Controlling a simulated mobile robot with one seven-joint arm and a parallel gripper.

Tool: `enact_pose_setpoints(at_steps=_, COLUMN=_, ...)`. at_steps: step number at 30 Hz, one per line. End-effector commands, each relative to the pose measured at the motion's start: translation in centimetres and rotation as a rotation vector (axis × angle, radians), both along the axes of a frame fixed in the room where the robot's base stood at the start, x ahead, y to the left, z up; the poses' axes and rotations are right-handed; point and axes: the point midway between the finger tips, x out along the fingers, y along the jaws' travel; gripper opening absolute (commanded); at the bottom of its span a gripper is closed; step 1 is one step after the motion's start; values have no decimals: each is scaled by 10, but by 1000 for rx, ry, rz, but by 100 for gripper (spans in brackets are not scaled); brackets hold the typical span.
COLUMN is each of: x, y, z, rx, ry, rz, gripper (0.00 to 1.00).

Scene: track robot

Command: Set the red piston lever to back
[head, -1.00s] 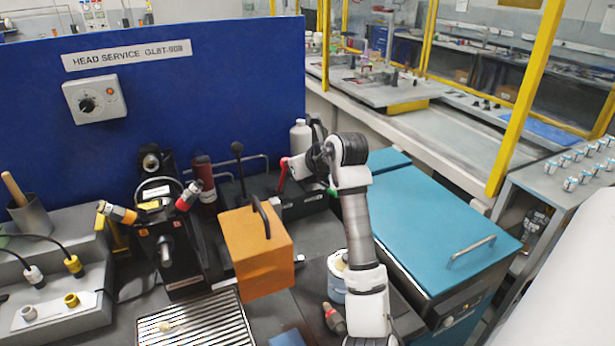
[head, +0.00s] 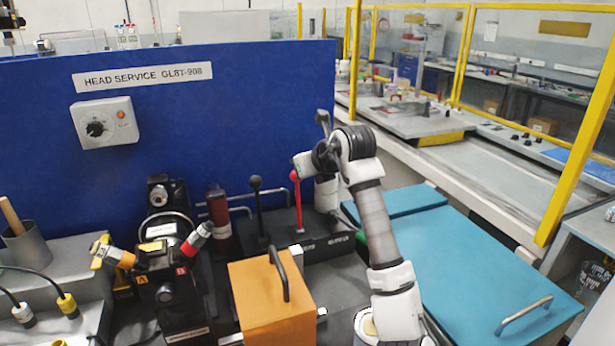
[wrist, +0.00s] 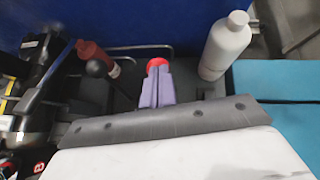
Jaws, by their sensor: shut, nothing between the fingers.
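The red piston lever (head: 297,205) rises from a dark base block at the back of the bench. In the head view it stands nearly upright, leaning slightly left at the top. My gripper (head: 296,166) is at the lever's top; its fingertips are hard to make out there. In the wrist view my gripper's fingers (wrist: 157,82) are together and empty. The red knob (wrist: 157,62) shows just beyond their tips, and I cannot tell whether they touch it. The lever's shaft is hidden behind the fingers in that view.
A black-knobbed lever (head: 257,205) stands left of the red one. A white bottle (wrist: 226,45) stands to the right in the wrist view. An orange block with a handle (head: 268,305) is in front, a blue panel (head: 200,130) behind. Teal lids (head: 450,255) lie right.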

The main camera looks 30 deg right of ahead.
Motion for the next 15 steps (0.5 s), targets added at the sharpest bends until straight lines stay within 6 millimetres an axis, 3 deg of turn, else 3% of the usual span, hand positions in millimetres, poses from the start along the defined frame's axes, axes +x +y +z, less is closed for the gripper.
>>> enact_pose_setpoints(at_steps=15, x=10, y=-2, z=0, rx=0, ry=0, rz=1, gripper=0)
